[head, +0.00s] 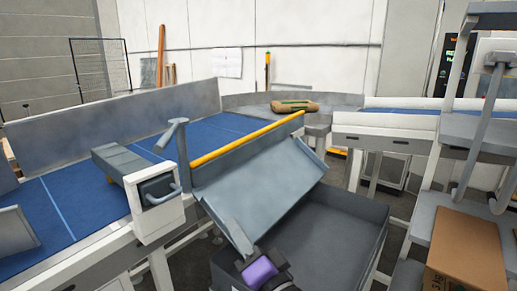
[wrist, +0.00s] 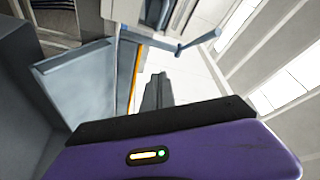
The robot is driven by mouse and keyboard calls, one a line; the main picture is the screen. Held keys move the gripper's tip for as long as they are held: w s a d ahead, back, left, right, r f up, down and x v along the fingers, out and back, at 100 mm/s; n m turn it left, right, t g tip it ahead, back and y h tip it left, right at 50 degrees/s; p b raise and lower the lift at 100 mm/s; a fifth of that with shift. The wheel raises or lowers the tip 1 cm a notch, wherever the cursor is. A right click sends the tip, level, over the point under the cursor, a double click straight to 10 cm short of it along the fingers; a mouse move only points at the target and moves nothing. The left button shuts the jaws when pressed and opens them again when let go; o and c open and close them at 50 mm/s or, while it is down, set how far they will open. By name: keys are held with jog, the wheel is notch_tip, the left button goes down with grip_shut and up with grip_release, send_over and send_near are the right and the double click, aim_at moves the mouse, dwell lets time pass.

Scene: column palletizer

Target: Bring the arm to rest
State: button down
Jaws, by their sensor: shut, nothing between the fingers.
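My gripper (wrist: 158,80) shows in the wrist view as two grey fingers pressed together beyond the purple wrist housing, with nothing between them. Most of my arm is out of view.
A blue conveyor (head: 90,200) runs on the left, with a yellow bar (head: 245,138) along the chute's top edge. A grey bin (head: 335,225) stands below the chute. A brown parcel (head: 294,106) lies at the back. A cardboard box (head: 466,250) sits on a right-hand rack.

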jog(key=s+d+f+n+t+h, duration=0.1)
jog(key=s+d+f+h, duration=0.3)
jog(key=s+d+f, duration=0.35)
jog(key=s+d+f+n+t+h, duration=0.1)
jog(key=s+d+f+h, duration=0.3)
jog(key=s+d, duration=0.55)
jog(key=s+d+f+n+g+h, duration=0.1)
jog(key=s+d+f, duration=0.1)
jog(key=s, duration=0.6)
jog(key=s+d+f+n+g+h, duration=0.1)
jog(key=s+d+f+g, duration=0.1)
jog(key=s, duration=0.7)
jog(key=s+d+f+n+g+h, duration=0.1)
jog(key=s+d, duration=0.3)
jog(key=s, duration=0.4)
jog(key=shift+s+f, duration=0.4)
